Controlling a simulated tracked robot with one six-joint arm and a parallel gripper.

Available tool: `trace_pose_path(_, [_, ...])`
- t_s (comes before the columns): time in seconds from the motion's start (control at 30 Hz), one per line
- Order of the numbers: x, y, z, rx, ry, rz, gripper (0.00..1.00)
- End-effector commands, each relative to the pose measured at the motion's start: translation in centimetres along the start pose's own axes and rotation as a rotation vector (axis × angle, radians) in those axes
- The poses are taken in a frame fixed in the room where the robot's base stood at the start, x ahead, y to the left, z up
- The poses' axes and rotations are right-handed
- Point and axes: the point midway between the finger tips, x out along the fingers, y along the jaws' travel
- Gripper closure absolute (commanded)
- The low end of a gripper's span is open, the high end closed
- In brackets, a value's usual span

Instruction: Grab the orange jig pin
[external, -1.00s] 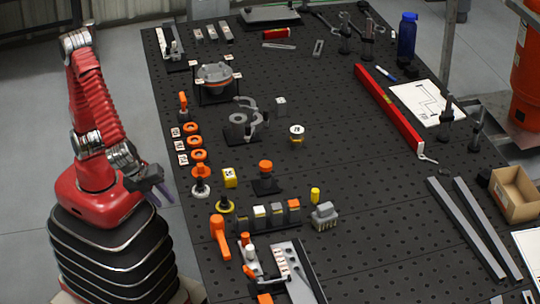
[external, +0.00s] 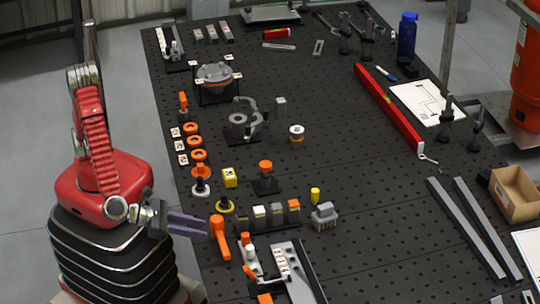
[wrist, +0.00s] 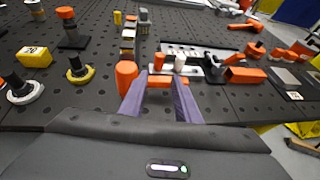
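An orange pin-like piece with a thick round head (external: 218,238) lies near the left table edge; I take it to be the jig pin. In the wrist view its orange head (wrist: 126,75) is by the left finger, and an orange part shows between the fingertips. My gripper (external: 206,227) has purple fingers spread apart, pointing at this piece from the left. In the wrist view my gripper (wrist: 161,84) is open with nothing clearly held. Whether the fingertips touch the piece, I cannot tell.
Coloured blocks (external: 276,216) stand in a row to the right. A white-and-orange clamp (external: 250,260) is close below. A yellow ring with a black knob (external: 225,206) and a yellow cube (external: 229,177) are just above.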

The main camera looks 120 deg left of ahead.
Motion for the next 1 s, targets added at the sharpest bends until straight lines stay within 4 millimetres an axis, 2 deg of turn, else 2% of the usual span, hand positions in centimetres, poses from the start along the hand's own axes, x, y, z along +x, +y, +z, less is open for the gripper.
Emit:
trace_pose_path(0.47, [0.4,0.1,-0.1,0.018,0.002,0.005,0.71])
trace_pose_path(0.57, [1.4,0.2,0.0,0.017,0.002,0.005,0.71])
trace_pose_path(1.0, [7.8,0.2,-0.1,0.017,0.004,0.006,0.71])
